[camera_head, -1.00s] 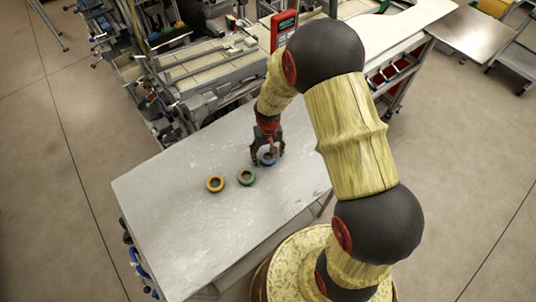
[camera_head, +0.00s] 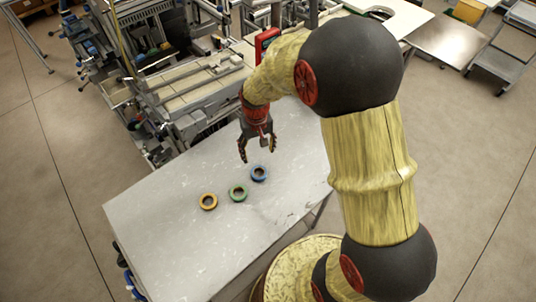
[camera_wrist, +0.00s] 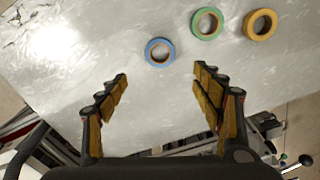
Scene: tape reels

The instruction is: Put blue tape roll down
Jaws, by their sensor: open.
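The blue tape roll (camera_head: 259,174) lies flat on the grey table (camera_head: 190,240). It is the rightmost of a row of rolls in the head view. In the wrist view the blue roll (camera_wrist: 160,51) lies beyond the fingertips, apart from them. The green tape roll (camera_head: 238,192) is beside it, and the orange tape roll (camera_head: 208,201) is at the row's left end. My gripper (camera_head: 257,158) is open and empty, raised above the table near the blue roll. In the wrist view its fingers (camera_wrist: 160,76) are spread wide with nothing between them.
Machinery with a slatted bed (camera_head: 195,90) stands behind the table's far edge. A red device (camera_head: 266,42) stands behind my arm. The table's left and front parts are clear.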

